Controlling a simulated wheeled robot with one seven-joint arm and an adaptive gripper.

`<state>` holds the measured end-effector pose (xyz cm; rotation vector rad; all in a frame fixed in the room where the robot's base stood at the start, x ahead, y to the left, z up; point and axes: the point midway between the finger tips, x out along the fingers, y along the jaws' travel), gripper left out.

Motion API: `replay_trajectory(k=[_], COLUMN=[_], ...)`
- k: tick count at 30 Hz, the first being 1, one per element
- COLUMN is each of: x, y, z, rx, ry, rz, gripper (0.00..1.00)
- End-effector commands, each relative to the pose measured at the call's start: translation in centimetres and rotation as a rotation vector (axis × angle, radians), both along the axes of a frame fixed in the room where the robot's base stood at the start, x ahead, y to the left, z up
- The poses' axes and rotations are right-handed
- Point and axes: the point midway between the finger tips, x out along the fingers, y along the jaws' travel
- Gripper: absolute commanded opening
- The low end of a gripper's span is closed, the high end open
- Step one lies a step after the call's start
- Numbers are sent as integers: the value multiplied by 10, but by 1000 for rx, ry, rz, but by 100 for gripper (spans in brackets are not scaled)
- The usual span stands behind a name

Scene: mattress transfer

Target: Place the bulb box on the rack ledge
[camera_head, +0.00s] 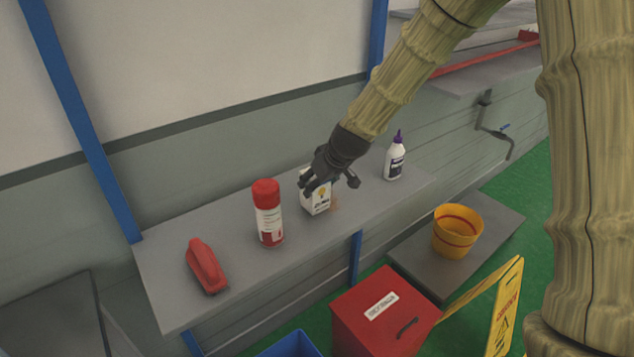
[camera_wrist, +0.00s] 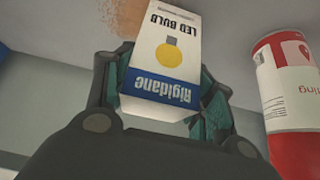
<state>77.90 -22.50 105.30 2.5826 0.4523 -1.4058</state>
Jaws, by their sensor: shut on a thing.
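The bulb box (camera_head: 318,196) is a small white carton with a yellow bulb picture. It stands on the grey rack ledge (camera_head: 225,210) in the head view, between a red-and-white can and a white bottle. My gripper (camera_head: 331,180) is over the box from above and behind, shut on it. In the wrist view the box (camera_wrist: 168,55) sits between my gripper's two fingers (camera_wrist: 165,95), its blue band and "LED BULB" print facing the camera upside down. The fingers cover part of its sides. I cannot tell whether its base touches the ledge.
The red-and-white can (camera_head: 268,213) stands close left of the box; it also shows in the wrist view (camera_wrist: 288,90). A red object (camera_head: 205,267) lies farther left. The white bottle (camera_head: 395,157) stands to the right. A red box (camera_head: 383,315) and yellow bucket (camera_head: 457,231) are lower, in front.

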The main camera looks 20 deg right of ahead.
Motion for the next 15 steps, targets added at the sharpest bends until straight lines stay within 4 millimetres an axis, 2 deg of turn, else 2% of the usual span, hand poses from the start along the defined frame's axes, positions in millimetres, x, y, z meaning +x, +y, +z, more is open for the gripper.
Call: replay_trajectory(k=[4, 15], x=[0, 0], y=[0, 0], z=[-8, -12], rx=[0, -1], ry=[1, 0], rz=[-1, -1], gripper=[31, 31])
